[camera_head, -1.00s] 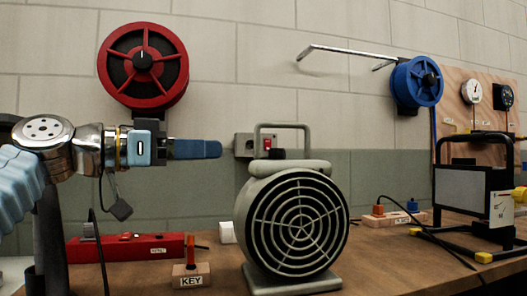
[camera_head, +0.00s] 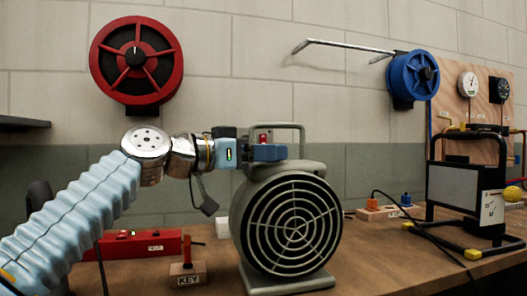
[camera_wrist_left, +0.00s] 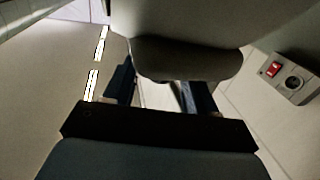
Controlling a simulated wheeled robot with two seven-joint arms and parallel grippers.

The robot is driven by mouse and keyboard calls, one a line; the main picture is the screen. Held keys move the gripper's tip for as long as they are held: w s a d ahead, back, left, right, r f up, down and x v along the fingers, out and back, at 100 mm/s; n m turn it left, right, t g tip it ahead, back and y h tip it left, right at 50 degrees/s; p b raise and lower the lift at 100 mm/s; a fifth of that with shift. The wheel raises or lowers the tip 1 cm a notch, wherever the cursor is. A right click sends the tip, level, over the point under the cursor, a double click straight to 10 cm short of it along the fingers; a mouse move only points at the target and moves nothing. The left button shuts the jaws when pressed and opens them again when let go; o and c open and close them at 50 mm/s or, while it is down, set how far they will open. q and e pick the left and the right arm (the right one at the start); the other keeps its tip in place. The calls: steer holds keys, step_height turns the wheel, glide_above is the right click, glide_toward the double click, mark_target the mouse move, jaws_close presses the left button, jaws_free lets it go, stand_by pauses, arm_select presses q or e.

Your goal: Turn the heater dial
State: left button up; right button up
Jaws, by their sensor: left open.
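The grey-green heater (camera_head: 292,225) with a round grille stands on the workbench, with a tubular handle on top. My left gripper (camera_head: 270,152) is at the heater's top, in front of the handle. In the left wrist view the left gripper (camera_wrist_left: 160,90) is open, its fingers apart, with a rounded grey-green part of the heater (camera_wrist_left: 180,50) close at the fingertips. I cannot tell whether they touch. My right gripper is not in view.
A red power strip (camera_head: 135,245) and a block marked KEY (camera_head: 188,274) are to the left. A work lamp (camera_head: 455,185) and a cable stand right. Red (camera_head: 137,60) and blue (camera_head: 413,77) reels hang above.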

arm_select(q)
steer(key=shift+c, duration=0.4)
jaws_close()
